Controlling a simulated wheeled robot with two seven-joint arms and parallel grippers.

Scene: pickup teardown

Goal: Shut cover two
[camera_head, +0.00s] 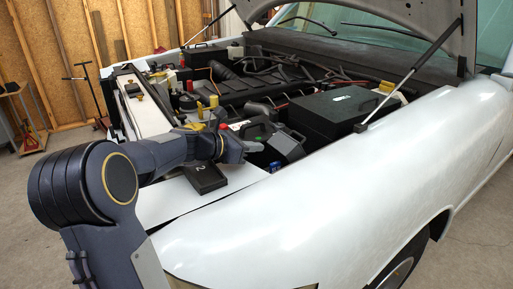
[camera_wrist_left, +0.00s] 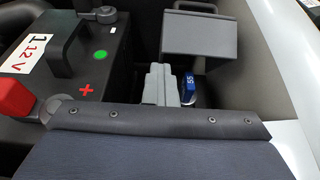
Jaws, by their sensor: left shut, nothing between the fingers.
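A dark flat lid marked "2" (camera_head: 205,180), which I take to be cover two, lies at the front edge of the engine bay, just below my left wrist. Whether it is hinged there is hidden by my arm. My left gripper (camera_head: 248,149) is shut and empty, reaching over the bay to the right of that lid. In the left wrist view its closed grey fingers (camera_wrist_left: 160,85) point down into a dark gap, beside a small blue part marked "55" (camera_wrist_left: 189,90). A grey panel with a handle (camera_wrist_left: 200,36) stands beyond the fingers. My right gripper is not in view.
A black battery with a "1 12V" label (camera_wrist_left: 70,60) and a red cap (camera_wrist_left: 14,95) lies left of the fingers. A large black box (camera_head: 335,115) sits farther back. The white fender (camera_head: 370,175) bounds the right side; the hood prop (camera_head: 410,75) rises behind.

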